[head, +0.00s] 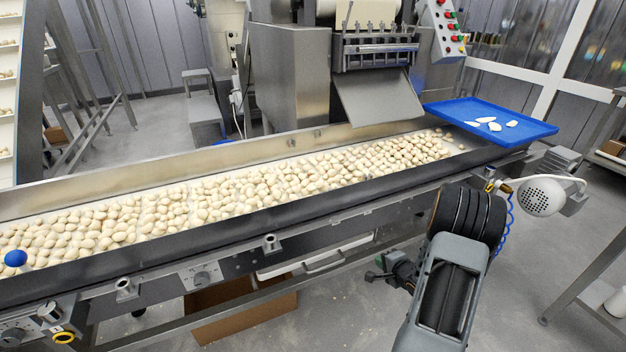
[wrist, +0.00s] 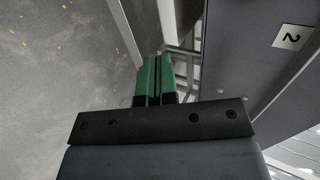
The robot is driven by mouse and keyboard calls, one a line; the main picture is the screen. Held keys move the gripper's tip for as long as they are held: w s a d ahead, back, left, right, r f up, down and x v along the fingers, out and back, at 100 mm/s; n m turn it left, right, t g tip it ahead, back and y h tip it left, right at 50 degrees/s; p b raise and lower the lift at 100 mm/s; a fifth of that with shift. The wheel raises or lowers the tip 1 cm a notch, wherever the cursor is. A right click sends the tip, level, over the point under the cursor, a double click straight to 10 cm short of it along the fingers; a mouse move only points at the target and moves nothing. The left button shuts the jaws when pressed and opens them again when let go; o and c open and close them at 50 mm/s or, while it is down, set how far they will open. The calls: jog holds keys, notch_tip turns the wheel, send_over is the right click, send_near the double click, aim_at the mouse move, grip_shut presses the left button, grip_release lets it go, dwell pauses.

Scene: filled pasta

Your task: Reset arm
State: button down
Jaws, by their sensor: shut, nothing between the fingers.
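My gripper (wrist: 155,80) shows in the wrist view with its two green fingers together, shut and empty. In the head view my arm hangs at the lower right, in front of the conveyor's front side. My gripper is small and dark there (head: 375,276), low beside the conveyor frame and apart from the pasta.
The conveyor (head: 240,215) carries many pale pasta pieces (head: 250,195) below a pasta machine (head: 375,50). A blue tray (head: 530,131) with several white pieces sits at its right end. A cardboard box (head: 245,315) is underneath. Floor (head: 540,250) is clear at the right.

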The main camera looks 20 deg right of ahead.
jog(key=s+d+f+n+g+h, duration=0.3)
jog(key=s+d+f+n+g, duration=0.1)
jog(key=s+n+g, duration=0.15)
jog(key=s+a+r+n+g+h+p, duration=0.1)
jog(key=s+r+g+p, duration=0.15)
jog(key=r, duration=0.25)
jog(key=s+a+r+n+g+p, duration=0.1)
jog(key=s+r+n+p, duration=0.1)
jog(key=r+p, duration=0.3)
jog(key=s+a+r+n+y+p, duration=0.1)
jog(key=a+r+p, duration=0.5)
jog(key=r, duration=0.8)
jog(key=s+a+r+n+y+p, duration=0.1)
jog(key=a+r+n+p, duration=0.3)
jog(key=a+r, duration=0.6)
jog(key=s+a+r+n+p, duration=0.3)
jog(key=a+r+p, duration=0.5)
jog(key=r, duration=1.1)
jog(key=shift+s+a+t+y+p, duration=0.2)
jog(key=shift+s+t+y+p, duration=0.1)
jog(key=shift+y+p, duration=0.15)
jog(key=shift+d, duration=0.15)
